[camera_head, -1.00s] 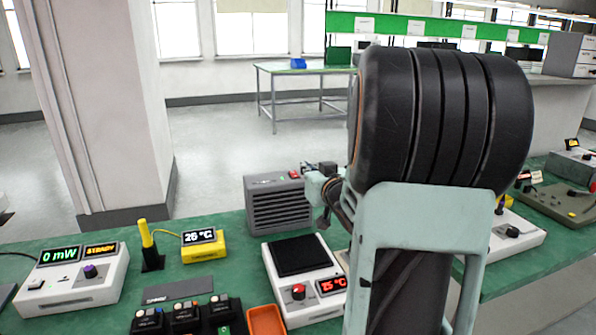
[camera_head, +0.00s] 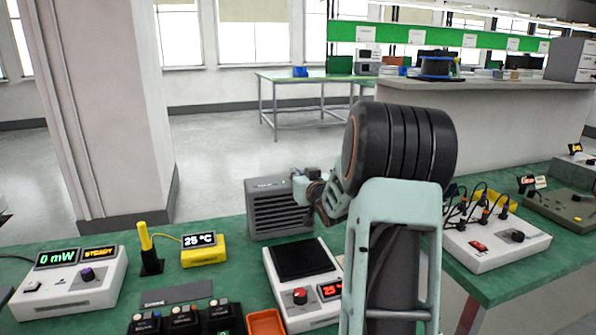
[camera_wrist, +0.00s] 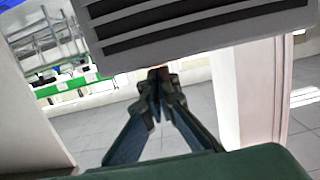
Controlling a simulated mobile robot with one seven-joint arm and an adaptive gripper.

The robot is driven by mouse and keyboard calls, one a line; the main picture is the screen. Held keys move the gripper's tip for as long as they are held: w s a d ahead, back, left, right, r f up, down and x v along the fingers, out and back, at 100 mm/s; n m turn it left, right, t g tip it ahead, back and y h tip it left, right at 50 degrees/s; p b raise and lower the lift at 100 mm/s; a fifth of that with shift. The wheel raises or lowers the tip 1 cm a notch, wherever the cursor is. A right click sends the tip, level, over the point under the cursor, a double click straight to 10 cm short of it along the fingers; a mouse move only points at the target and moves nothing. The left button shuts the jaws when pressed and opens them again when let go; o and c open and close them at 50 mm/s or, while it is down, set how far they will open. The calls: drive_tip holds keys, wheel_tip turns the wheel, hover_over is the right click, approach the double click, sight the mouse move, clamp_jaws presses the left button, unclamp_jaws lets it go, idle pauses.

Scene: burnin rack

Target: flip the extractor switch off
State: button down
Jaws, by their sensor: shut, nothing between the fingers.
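The extractor (camera_head: 278,222) is a grey box with a slatted front at the back of the green bench. In the wrist view its slatted face (camera_wrist: 205,22) fills the top of the picture, upside down. My gripper (camera_head: 298,186) is at the box's upper right corner in the head view, partly hidden by my own wrist. In the wrist view my gripper (camera_wrist: 158,76) has its fingers together with nothing held, their tips close to the edge of the box. The red switch on top of the box is hidden in the head view; I cannot tell whether the fingers touch it.
A white hot plate unit (camera_head: 283,283) with a red knob stands in front of the extractor. A yellow 25 °C meter (camera_head: 203,251) and a white power meter (camera_head: 75,285) are on the left. A white box with plugged leads (camera_head: 497,240) is on the right.

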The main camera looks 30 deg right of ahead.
idle(0.3)
drive_tip(key=shift+w+f, duration=0.1)
drive_tip(key=shift+f, duration=0.2)
drive_tip(key=shift+w+r, duration=0.15)
drive_tip(key=shift+r, duration=0.45)
wheel_tip(320, 180, up, 4)
drive_tip(key=shift+w+f+p, duration=0.1)
drive_tip(key=shift+f+p, duration=0.1)
drive_tip(key=shift+p, duration=0.8)
drive_tip(key=r+v, duration=0.1)
drive_tip(key=v, duration=0.8)
drive_tip(key=shift+s+r+p, duration=0.25)
drive_tip(key=shift+r+p, duration=0.15)
drive_tip(key=shift+d, duration=0.1)
